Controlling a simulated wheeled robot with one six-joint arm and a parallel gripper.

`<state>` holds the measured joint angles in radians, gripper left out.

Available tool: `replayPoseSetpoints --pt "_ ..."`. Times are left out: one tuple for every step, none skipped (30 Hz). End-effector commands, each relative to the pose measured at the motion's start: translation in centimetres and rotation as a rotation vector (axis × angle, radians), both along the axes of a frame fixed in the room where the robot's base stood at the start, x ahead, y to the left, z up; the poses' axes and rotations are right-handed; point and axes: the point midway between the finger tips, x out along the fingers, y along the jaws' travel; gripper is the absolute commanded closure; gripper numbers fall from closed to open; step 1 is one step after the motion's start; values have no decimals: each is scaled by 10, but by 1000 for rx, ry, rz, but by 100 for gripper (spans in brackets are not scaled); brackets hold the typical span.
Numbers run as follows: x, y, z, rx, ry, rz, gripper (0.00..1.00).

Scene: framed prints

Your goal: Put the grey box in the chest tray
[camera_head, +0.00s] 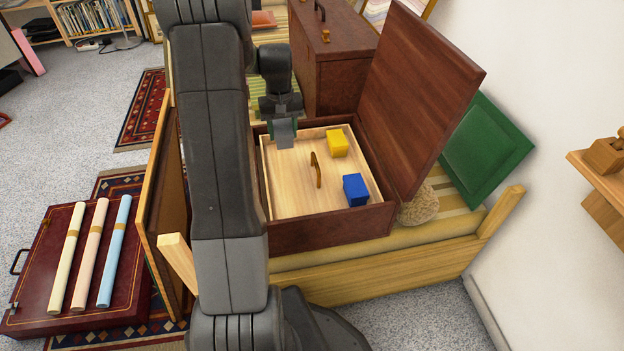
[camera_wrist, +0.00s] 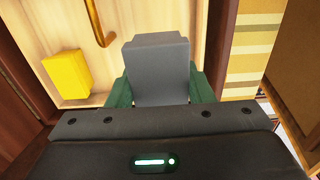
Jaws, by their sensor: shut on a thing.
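The grey box (camera_head: 285,132) is between the fingers of my gripper (camera_head: 284,122), at the far left part of the chest tray (camera_head: 289,200). In the wrist view the grey box (camera_wrist: 158,72) sits between the green fingers of my gripper (camera_wrist: 160,85), which is shut on it. The tray is pale wood with a brown upright handle (camera_head: 316,170) in its middle, and it lies inside the open dark red chest (camera_head: 330,235). The box is over or in the tray; I cannot tell whether it touches the tray floor.
A yellow block (camera_head: 337,143) and a blue block (camera_head: 355,190) are in the tray. The chest's raised lid (camera_head: 420,90) stands on the right. A brown case (camera_head: 330,60) stands behind. Bare tray floor lies left of the handle.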

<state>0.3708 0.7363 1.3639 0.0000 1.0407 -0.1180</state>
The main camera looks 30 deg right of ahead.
Motion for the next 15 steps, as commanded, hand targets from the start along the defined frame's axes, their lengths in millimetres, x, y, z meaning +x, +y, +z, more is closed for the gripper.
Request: replayPoseSetpoints --pt "0 -1 -6 0 1 -1 79" --pt "0 -1 -9 0 1 -1 79" --pt "-1 -1 -15 1 2 -1 79" --pt "-1 -1 -20 1 3 -1 79" --pt "-1 -1 -25 1 4 -1 79" --pt "-1 -1 -32 1 3 -1 79" --pt "-1 -1 -38 1 3 -1 79" --pt "-1 -1 -42 1 3 -1 79" --pt "-1 -1 -47 1 3 -1 79" --pt "-1 -1 -50 1 2 -1 79" --pt "0 -1 -52 0 1 -1 79" --pt "0 -1 -55 0 1 -1 79" --pt "0 -1 -58 0 1 -1 79" --pt "0 -1 -62 0 1 -1 79" --pt "-1 -1 -68 1 2 -1 79"
